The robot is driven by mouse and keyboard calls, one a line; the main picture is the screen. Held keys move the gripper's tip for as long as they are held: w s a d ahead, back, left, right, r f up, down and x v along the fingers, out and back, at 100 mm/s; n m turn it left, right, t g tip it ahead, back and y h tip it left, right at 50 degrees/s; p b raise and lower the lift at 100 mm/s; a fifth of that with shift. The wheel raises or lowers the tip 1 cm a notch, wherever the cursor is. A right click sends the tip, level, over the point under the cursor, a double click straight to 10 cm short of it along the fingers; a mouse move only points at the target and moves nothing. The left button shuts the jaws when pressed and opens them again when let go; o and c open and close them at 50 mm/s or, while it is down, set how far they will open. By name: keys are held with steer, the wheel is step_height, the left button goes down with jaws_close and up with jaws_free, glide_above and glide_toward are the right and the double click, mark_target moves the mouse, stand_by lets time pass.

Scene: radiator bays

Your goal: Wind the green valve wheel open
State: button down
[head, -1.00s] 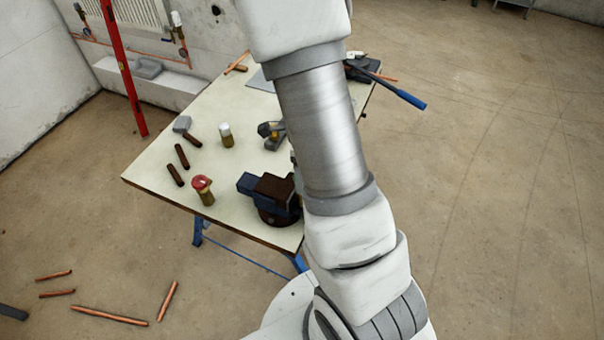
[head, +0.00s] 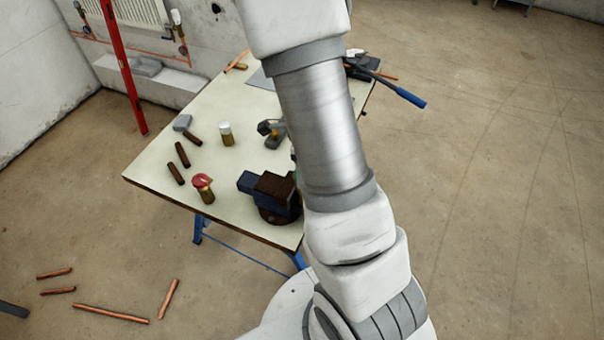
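No green valve wheel can be made out in the head view. Pipe fittings show on the far wall below the radiator: one with a white cap (head: 176,17) and a small one at the left (head: 79,7). My arm crosses the middle of the view from top to bottom and hides part of the workbench and the room behind it. My gripper is not in view.
A pale workbench (head: 150,165) with blue legs carries a vise (head: 262,190), brass fittings with red (head: 203,188) and white (head: 226,138) caps, and short dark pipes. A red level (head: 122,65) leans at the wall. Copper pipes (head: 110,314) lie on the floor; the right floor is clear.

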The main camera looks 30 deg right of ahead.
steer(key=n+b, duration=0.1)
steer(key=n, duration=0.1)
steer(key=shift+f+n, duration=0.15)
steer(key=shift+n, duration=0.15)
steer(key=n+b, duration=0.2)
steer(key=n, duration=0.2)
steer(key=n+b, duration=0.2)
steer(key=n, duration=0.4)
steer(key=shift+b, duration=0.3)
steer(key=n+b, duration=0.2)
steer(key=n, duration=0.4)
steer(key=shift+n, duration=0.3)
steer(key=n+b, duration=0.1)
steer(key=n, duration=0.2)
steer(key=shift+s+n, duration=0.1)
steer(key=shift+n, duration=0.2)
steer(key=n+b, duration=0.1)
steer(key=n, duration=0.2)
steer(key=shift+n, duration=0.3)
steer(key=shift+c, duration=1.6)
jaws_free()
